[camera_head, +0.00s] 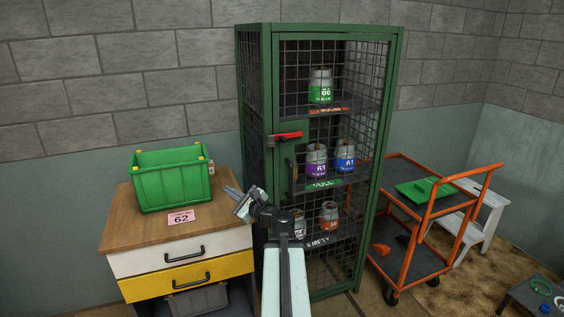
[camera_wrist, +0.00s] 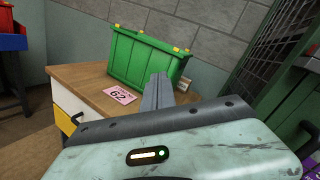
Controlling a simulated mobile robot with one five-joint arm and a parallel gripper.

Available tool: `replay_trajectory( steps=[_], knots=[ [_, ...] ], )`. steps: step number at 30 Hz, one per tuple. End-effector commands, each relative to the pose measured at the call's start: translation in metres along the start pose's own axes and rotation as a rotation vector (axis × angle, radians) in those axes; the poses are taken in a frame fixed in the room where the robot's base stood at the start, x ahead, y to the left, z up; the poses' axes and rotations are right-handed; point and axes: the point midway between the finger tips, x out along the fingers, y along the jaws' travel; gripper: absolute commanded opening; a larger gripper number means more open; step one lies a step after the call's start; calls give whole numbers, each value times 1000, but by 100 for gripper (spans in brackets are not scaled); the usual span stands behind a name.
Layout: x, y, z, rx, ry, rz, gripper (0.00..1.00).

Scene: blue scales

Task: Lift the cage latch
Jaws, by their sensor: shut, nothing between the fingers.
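A green mesh cage (camera_head: 387,130) stands against the wall with its door closed. Its red latch (camera_head: 287,136) lies nearly level across the left door edge, above a dark door handle (camera_head: 291,176). My gripper (camera_head: 232,191) is shut and empty. In the head view it appears left of the cage's left side, lower than the latch and near the cabinet's right edge. In the wrist view my gripper (camera_wrist: 158,82) points toward the green crate (camera_wrist: 144,56) on the cabinet.
A wooden-topped cabinet (camera_head: 130,236) with white and yellow drawers stands left of the cage, bearing the green crate (camera_head: 172,186) and a pink card (camera_head: 181,218). Several canisters, one green-labelled (camera_head: 320,90), sit inside the cage. An orange cart (camera_head: 447,202) stands close on the right.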

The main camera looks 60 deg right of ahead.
Motion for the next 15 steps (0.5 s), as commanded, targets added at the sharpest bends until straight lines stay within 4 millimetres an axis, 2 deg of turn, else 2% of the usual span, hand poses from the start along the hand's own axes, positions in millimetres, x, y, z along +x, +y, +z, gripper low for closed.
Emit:
replay_trajectory(
  steps=[1,3,6,10,15],
  knots=[
    [-26,-42,-22,108,1,-121,0],
    [-61,-92,-39,252,-18,-267,0],
    [-100,-139,-57,396,-49,-412,0],
    [-126,-165,-66,483,-76,-497,0],
    [-129,-169,-66,497,-81,-509,0]
  ],
)
